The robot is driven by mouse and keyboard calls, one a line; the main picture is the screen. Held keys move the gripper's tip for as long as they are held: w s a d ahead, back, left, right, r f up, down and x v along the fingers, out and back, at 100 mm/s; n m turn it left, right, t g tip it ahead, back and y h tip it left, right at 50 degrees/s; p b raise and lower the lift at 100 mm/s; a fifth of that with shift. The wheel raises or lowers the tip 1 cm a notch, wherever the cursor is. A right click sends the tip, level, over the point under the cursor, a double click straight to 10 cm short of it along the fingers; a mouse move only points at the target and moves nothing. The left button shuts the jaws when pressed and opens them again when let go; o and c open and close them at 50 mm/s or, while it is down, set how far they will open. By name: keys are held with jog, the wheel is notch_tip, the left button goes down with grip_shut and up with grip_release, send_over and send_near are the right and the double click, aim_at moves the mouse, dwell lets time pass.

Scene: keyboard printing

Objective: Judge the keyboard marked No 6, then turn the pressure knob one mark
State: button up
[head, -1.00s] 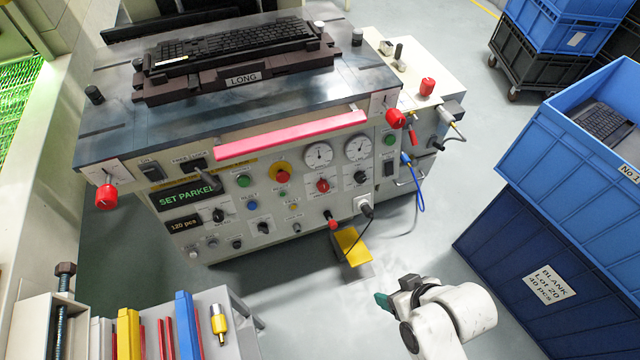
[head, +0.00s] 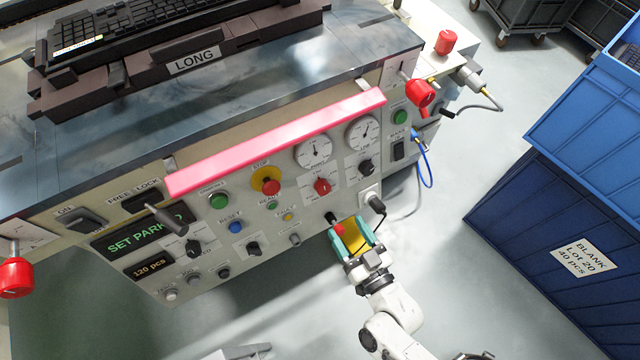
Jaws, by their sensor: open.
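A black keyboard (head: 135,22) lies on a dark fixture marked LONG (head: 215,52) on top of the machine. It has a small pale sticker at its left end, too small to read, so I cannot confirm No 6. A red knob (head: 322,187) sits on the front panel below a round gauge (head: 314,151); its label is too small to read, and it may be the pressure knob. My gripper (head: 347,226), with teal fingers, is open in front of the panel's lower right part. It is below and right of the red knob, apart from it, with nothing visibly held.
A pink bar (head: 280,140) runs along the panel's upper edge. A black lever (head: 166,219) sticks out at left. The display (head: 145,232) begins SET PARK. A dark blue crate (head: 545,215) labelled BLANK stands at right. Open floor lies between.

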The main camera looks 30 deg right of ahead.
aim_at(325, 190)
jog(key=w, duration=1.1)
jog(key=shift+d+b, duration=0.25)
jog(key=shift+b, duration=0.15)
jog(key=c, duration=1.1)
